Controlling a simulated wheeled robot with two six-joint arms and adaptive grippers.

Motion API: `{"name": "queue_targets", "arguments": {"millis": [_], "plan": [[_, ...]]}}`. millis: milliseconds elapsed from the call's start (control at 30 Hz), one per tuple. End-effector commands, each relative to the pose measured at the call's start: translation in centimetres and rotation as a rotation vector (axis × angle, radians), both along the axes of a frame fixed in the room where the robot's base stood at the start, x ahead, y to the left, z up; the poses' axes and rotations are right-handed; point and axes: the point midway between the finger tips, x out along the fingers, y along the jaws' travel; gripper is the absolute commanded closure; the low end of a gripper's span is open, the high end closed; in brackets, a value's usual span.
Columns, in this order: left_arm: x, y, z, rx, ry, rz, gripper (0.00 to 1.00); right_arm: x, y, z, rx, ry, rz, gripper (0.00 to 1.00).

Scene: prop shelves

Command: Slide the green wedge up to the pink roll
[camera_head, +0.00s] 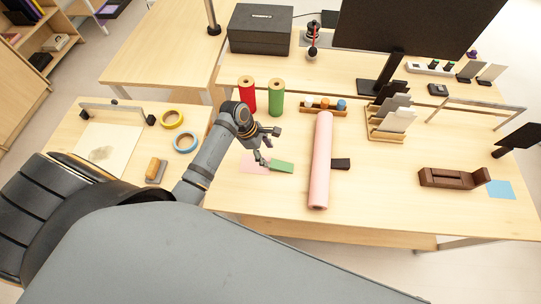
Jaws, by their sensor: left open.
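The green wedge (281,167) lies on the table, partly on a flat pink sheet (250,163). The pink roll (321,155) lies lengthwise on the table to the right of the wedge, with a gap of bare wood between them. My left gripper (266,147) is open, low over the table at the left end of the wedge. I cannot tell whether a finger touches the wedge. My right gripper is not in view.
A dark block (341,164) sits at the roll's right side. Red (247,97) and green (277,98) upright rolls stand behind my left gripper, near a wooden holder (322,109). A brown holder (453,178) is at the right. The table front is clear.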

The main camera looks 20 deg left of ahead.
Motion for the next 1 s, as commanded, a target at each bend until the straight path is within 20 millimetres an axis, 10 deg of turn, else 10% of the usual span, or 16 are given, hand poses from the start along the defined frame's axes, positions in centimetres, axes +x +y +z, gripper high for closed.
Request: {"name": "queue_targets", "arguments": {"millis": [300, 733, 1000], "plan": [[0.6, -2.3, -5.6, 0.0, 0.001, 0.0, 0.36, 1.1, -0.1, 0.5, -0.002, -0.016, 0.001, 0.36], [0.7, -2.8, -7.1, 0.002, -0.001, -0.001, 0.36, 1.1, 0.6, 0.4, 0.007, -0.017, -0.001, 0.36], [0.7, -2.8, -7.1, 0.002, -0.001, -0.001, 0.7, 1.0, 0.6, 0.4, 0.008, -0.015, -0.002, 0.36]]}}
